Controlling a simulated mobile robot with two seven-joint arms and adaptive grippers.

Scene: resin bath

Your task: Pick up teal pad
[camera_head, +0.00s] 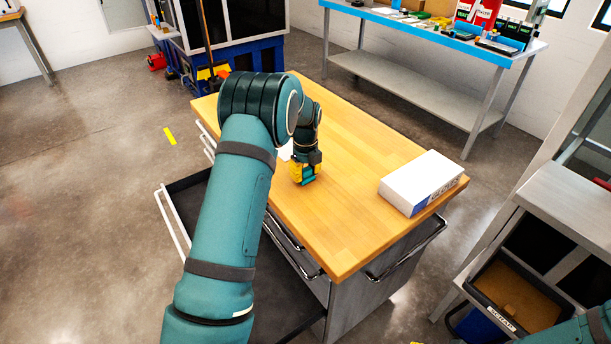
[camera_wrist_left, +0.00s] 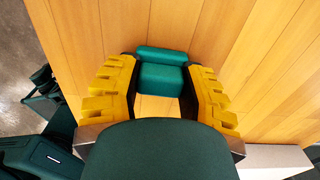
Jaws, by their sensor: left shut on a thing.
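The teal pad (camera_wrist_left: 162,62) sits between the yellow fingers of my left gripper (camera_wrist_left: 162,76) in the left wrist view, with a finger against each side. In the head view my left gripper (camera_head: 304,173) points down at the wooden top of the workbench (camera_head: 345,240), near its middle, and a small part of the pad (camera_head: 308,181) shows at the fingertips. The gripper is shut on the pad. The pad is at or very close to the wood; I cannot tell whether it touches. My right gripper is out of view.
A white box (camera_head: 422,182) lies at the bench's right side. Something white (camera_head: 286,151) is partly hidden behind my left arm. An open drawer (camera_head: 187,190) juts out on the left. A dark bin (camera_head: 518,298) stands in the shelf unit at lower right. Most of the benchtop is clear.

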